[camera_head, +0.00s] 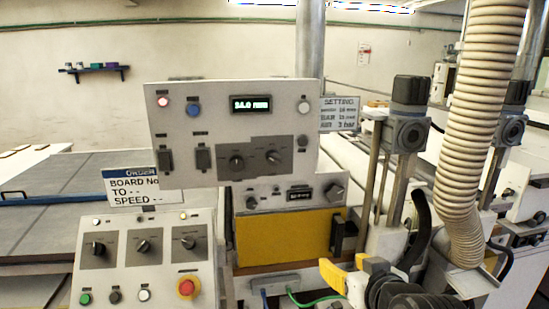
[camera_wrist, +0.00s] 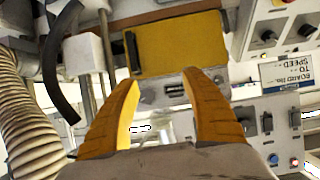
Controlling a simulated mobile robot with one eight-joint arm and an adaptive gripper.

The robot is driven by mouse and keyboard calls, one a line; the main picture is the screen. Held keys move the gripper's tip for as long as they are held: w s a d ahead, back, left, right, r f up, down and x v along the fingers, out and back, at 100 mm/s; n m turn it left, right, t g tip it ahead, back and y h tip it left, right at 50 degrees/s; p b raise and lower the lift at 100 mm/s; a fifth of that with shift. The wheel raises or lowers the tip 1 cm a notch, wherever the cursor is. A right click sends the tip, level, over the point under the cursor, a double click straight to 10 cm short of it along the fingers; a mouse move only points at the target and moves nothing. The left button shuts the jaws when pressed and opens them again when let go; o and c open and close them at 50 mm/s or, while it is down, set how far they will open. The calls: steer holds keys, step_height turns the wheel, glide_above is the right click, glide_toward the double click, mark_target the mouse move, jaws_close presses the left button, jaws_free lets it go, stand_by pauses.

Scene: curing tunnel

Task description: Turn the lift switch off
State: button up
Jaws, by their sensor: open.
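The upper control panel (camera_head: 230,180) is light grey, with a lit display (camera_head: 251,104) and two dark switches, left (camera_head: 165,159) and right (camera_head: 203,158), on its left half. Two dark knobs sit on a grey plate (camera_head: 265,158) to their right. The labels are too small to read, so I cannot tell which control is the lift switch. My gripper (camera_head: 343,264) is open and empty, below and right of this panel, in front of the yellow cover. In the wrist view my gripper (camera_wrist: 160,78) points its spread yellow fingers toward the yellow cover (camera_wrist: 180,44); the panel switches (camera_wrist: 267,123) show upside down at lower right.
A lower console (camera_head: 145,255) carries several knobs and a red stop button (camera_head: 187,287). A ribbed hose (camera_head: 462,170) and a vertical motor post (camera_head: 409,130) stand close right of my gripper. A board sign (camera_head: 135,187) stands between the panels.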

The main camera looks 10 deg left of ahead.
steer(key=w+a+r+n+t+y+p, duration=0.1)
steer(key=w+a+r+t+y, duration=0.15)
steer(key=w+a+r, duration=0.45)
steer(key=t+p, duration=0.1)
steer(key=t, duration=0.6)
glide_toward(274, 162)
steer(key=shift+m, duration=0.4)
steer(key=x, duration=1.1)
steer(key=shift+w+f, duration=0.15)
steer(key=shift+f, duration=0.25)
steer(key=shift+c, duration=0.4)
jaws_close()
